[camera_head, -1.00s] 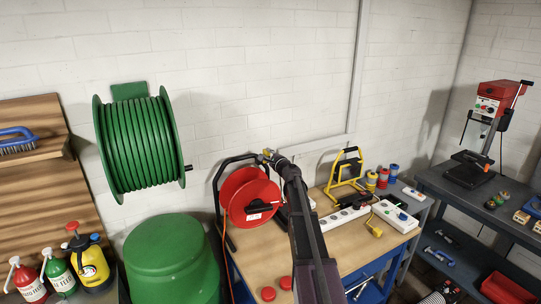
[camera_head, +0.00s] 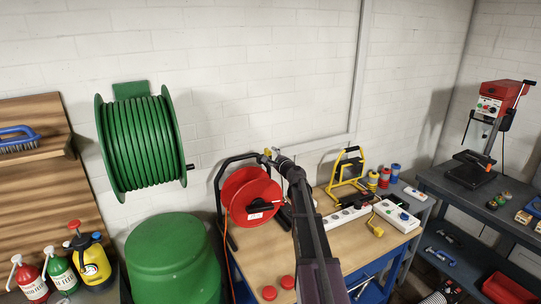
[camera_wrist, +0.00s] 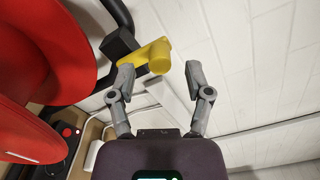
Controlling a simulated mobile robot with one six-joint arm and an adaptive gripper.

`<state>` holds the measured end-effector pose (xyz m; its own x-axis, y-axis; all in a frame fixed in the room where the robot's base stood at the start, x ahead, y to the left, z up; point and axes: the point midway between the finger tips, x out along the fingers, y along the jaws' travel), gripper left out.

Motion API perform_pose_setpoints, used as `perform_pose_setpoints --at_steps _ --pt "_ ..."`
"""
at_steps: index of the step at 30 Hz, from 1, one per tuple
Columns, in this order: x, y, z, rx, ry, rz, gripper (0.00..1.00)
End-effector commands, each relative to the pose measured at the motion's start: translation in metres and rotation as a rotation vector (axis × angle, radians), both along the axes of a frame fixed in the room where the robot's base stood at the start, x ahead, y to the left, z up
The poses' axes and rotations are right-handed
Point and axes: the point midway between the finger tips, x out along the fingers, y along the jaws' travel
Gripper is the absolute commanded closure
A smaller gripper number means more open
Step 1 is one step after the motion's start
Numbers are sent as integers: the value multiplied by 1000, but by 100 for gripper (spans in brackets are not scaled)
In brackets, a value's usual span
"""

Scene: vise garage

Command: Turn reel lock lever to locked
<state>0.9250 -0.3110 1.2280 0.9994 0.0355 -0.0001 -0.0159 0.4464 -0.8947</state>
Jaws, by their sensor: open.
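The red cable reel (camera_head: 250,197) stands in its black frame on the workbench, left of my arm. In the wrist view the red reel (camera_wrist: 40,75) fills the left side. The yellow lock lever (camera_wrist: 147,57) sticks out from a dark block on the black frame (camera_wrist: 118,45). My gripper (camera_wrist: 157,79) is open, its two grey fingers apart. The lever's free end lies between or just beyond the fingertips, nearer the left one; whether it touches is unclear. In the head view a small bit of yellow (camera_head: 267,154) shows at my gripper's tip, and the fingers are hard to make out.
A wooden-topped workbench (camera_head: 262,262) holds red round items, a white power strip (camera_head: 342,219) and a yellow work-light stand (camera_head: 347,175). A green drum (camera_head: 175,262) stands left of it. A green hose reel (camera_head: 140,140) hangs on the white wall behind.

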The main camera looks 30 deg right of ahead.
Motion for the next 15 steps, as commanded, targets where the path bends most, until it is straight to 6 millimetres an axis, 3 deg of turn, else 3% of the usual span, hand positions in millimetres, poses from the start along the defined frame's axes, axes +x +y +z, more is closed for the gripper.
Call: perform_pose_setpoints --at_steps 15 --pt "-82 -2 0 0 0 -1 35"
